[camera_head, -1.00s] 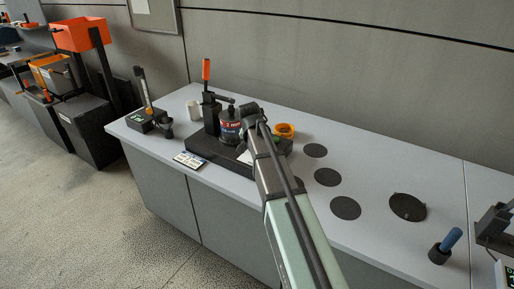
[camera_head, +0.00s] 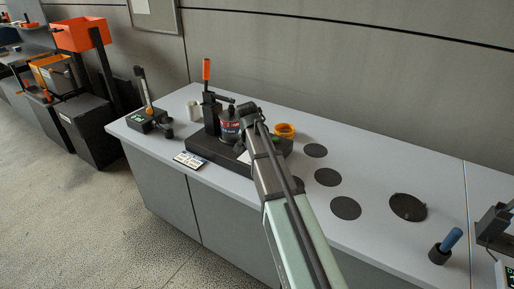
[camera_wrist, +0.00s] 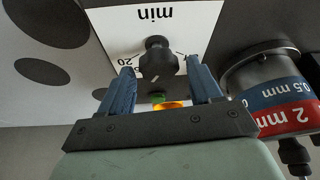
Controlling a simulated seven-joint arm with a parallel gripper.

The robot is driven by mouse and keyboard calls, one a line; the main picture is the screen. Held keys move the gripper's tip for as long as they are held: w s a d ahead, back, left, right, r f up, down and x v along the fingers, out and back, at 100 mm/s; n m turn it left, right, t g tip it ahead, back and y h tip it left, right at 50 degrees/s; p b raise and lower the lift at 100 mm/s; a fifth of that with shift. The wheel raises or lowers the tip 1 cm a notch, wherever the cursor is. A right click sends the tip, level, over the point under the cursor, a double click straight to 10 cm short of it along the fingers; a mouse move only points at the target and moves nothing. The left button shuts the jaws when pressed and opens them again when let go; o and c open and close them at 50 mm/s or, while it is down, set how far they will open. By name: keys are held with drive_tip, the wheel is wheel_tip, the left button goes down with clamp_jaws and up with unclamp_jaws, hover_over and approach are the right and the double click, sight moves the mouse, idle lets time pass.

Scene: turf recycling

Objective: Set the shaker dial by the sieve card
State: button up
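The shaker dial (camera_wrist: 157,60) is a dark knob on a white plate (camera_wrist: 112,24) marked "min" and "20", upside down in the wrist view. My gripper (camera_wrist: 160,68) is open, its two blue fingers on either side of the knob with gaps showing. Depth to the knob is unclear. The shaker's dark base (camera_head: 205,148) stands on the bench in the head view, where my arm hides the dial. The sieve stack (camera_wrist: 270,85) has blue "0.5 mm" and red "2 mm" bands. A small printed card (camera_head: 190,160) lies before the base; its print is too small to read.
An orange-tipped upright lever (camera_head: 206,72) rises behind the stack. An orange ring-like item (camera_head: 285,130) and a white cup (camera_head: 193,111) are nearby. Dark discs (camera_head: 346,208) lie flat to the right. A device with a post (camera_head: 145,118) stands at the left bench end.

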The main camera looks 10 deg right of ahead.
drive_tip(key=shift+o, duration=0.3)
drive_tip(key=v, duration=1.3)
drive_tip(key=shift+r, duration=0.4)
drive_tip(key=shift+s+a, duration=0.1)
drive_tip(key=shift+a, duration=0.05)
